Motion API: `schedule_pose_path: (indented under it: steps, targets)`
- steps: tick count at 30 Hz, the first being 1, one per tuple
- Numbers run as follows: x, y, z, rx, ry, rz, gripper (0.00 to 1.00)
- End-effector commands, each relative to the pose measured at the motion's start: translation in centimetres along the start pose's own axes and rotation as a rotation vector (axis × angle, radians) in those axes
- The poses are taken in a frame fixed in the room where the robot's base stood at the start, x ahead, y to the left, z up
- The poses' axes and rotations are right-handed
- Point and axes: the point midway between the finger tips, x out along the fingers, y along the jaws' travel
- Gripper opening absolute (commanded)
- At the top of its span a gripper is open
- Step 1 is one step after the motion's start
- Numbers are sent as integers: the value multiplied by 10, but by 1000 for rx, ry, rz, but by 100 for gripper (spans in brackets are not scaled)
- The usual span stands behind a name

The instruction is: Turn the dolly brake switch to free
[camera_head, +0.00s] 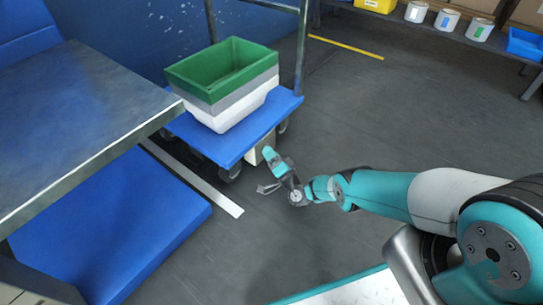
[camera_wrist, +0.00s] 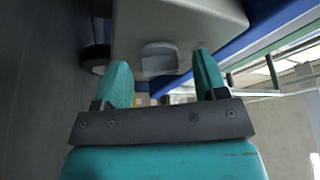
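The blue dolly (camera_head: 222,142) stands on the floor, left of the centre in the head view. A beige box (camera_head: 259,149) hangs under its near right edge; the box also fills the top of the wrist view (camera_wrist: 185,18). A grey switch knob (camera_wrist: 160,58) sticks out of the box face in the wrist view. My gripper (camera_head: 268,172) is close to the box. In the wrist view its two teal fingers (camera_wrist: 163,72) are open and apart, with the knob showing between them. I cannot tell whether either finger touches the knob. The knob is not distinguishable in the head view.
Stacked green, grey and white bins (camera_head: 222,84) sit on the dolly. A caster wheel (camera_wrist: 95,55) is left of the box in the wrist view. A metal-topped table (camera_head: 75,115) stands at the left. The floor (camera_head: 360,120) right of the dolly is clear.

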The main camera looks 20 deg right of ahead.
Motion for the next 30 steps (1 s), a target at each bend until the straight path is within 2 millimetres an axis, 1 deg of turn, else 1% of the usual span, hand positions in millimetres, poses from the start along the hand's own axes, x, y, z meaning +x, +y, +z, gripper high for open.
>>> schedule_pose_path:
  steps: [5,8,11,18,21,25,30]
  targets:
    - [-1,0,0,1,0,1,66]
    - [-8,-1,-1,2,0,2,66]
    - [-23,-2,-2,2,0,4,66]
    - [-75,-2,-1,1,2,4,66]
    - [-94,-1,-1,1,1,3,66]
    - [-111,0,0,1,1,2,66]
    - [-120,0,0,0,1,0,66]
